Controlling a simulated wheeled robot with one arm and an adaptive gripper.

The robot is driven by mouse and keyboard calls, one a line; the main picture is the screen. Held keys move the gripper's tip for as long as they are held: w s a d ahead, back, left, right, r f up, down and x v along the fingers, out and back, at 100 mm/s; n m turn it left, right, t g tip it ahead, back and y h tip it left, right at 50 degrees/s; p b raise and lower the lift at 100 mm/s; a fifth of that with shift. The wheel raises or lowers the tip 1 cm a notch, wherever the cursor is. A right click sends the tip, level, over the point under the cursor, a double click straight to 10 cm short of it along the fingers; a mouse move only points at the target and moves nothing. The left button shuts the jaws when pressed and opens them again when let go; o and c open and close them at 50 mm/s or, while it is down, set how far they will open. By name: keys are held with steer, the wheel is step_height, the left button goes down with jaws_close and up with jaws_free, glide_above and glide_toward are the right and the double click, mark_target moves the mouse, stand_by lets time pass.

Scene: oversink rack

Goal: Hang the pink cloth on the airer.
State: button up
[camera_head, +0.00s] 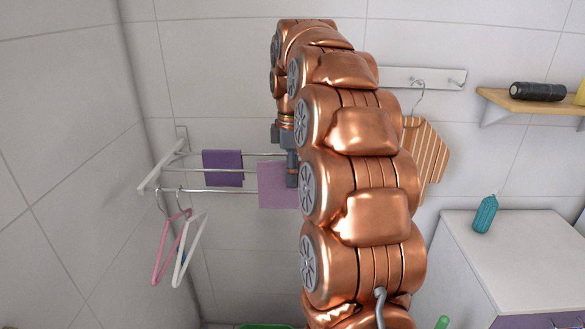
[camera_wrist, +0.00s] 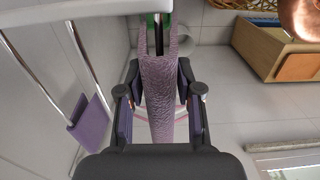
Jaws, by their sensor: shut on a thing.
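The pink cloth (camera_head: 275,185), pinkish purple, hangs from my gripper (camera_head: 292,178) at the airer's front rail. Its top edge is above that rail and its lower edge below it. In the wrist view the cloth (camera_wrist: 160,75) is folded, with two layers parting at the far end. My gripper (camera_wrist: 160,100) is shut on it there. The airer (camera_head: 160,167) is a white wall frame with thin metal rails. My arm hides the airer's right end.
A dark purple cloth (camera_head: 222,168) hangs on the airer, left of the pink cloth. A pink hanger (camera_head: 168,250) and a white hanger (camera_head: 188,255) hang from the front rail's left end.

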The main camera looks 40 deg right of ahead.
mark_target(293, 197)
steer(key=shift+f+b, duration=1.45)
steer(key=shift+f, duration=2.05)
steer(key=o, duration=1.2)
steer(key=shift+r, duration=3.75)
